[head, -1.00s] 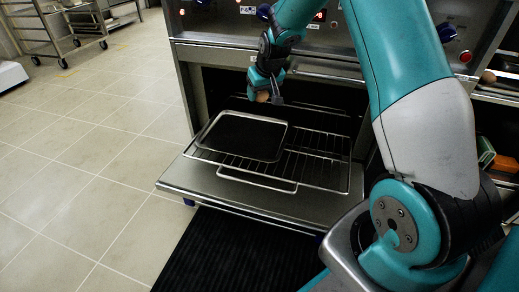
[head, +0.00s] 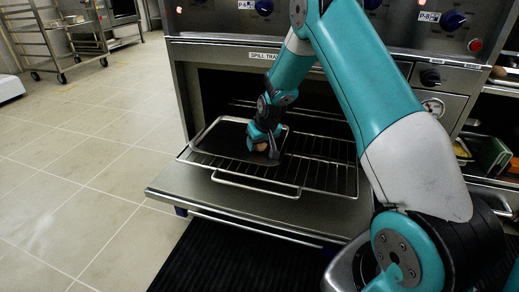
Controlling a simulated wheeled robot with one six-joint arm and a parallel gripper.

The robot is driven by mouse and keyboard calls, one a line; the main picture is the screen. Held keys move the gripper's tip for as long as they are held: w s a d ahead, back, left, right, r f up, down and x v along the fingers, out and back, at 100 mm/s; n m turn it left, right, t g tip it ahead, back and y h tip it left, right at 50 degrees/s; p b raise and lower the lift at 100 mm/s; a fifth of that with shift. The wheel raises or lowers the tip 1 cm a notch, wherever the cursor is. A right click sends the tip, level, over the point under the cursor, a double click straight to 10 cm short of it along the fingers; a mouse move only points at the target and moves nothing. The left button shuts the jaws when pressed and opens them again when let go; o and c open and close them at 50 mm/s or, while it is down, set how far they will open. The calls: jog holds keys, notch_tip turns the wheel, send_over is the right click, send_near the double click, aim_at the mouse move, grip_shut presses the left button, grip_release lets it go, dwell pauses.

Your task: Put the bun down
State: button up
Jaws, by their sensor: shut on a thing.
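The bun (head: 262,146), small and light brown, shows at the tip of my gripper (head: 264,150). My gripper is shut on it, pointing down over the right part of a dark baking tray (head: 203,137). The tray lies on the pulled-out wire oven rack (head: 310,172). My gripper and wrist hide much of the bun and part of the tray. I cannot tell whether the bun touches the tray.
The oven door (head: 215,196) is folded down below the rack. A panel with knobs (head: 265,8) is above the oven opening. A wheeled rack (head: 70,40) stands at the back left, and the floor on the left is clear. Shelves with a green item (head: 493,156) are at right.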

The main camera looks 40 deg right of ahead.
jog(key=shift+f, duration=0.25)
jog(key=shift+f, duration=0.2)
